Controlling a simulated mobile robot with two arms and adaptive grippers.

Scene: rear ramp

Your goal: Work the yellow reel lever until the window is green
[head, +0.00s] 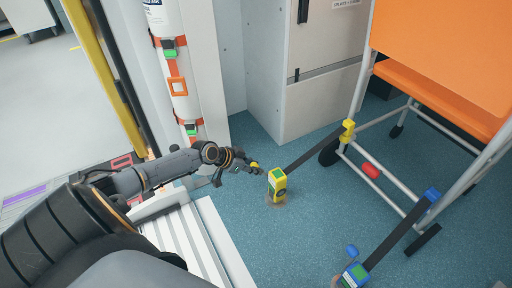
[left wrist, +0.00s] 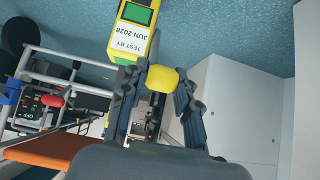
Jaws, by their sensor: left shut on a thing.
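The yellow reel (head: 279,187) stands on the blue floor, with a green patch on its top. In the left wrist view the yellow reel (left wrist: 131,32) shows a green window (left wrist: 138,14) and a "TEST BY JUN 2028" label. The lever's yellow knob (head: 255,168) is left of the reel. My left gripper (head: 248,166) reaches it from the left and is shut on it. In the left wrist view the knob (left wrist: 162,79) sits between the two dark fingers. The lever's arm is mostly hidden. My right gripper is not in view.
A dark strap (head: 315,149) runs from the yellow reel to a yellow hook (head: 348,130) on the orange wheeled chair (head: 440,93). A blue reel (head: 352,277) with its own strap stands at the bottom right. A grey cabinet (head: 312,100) and white cylinder (head: 180,75) stand behind.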

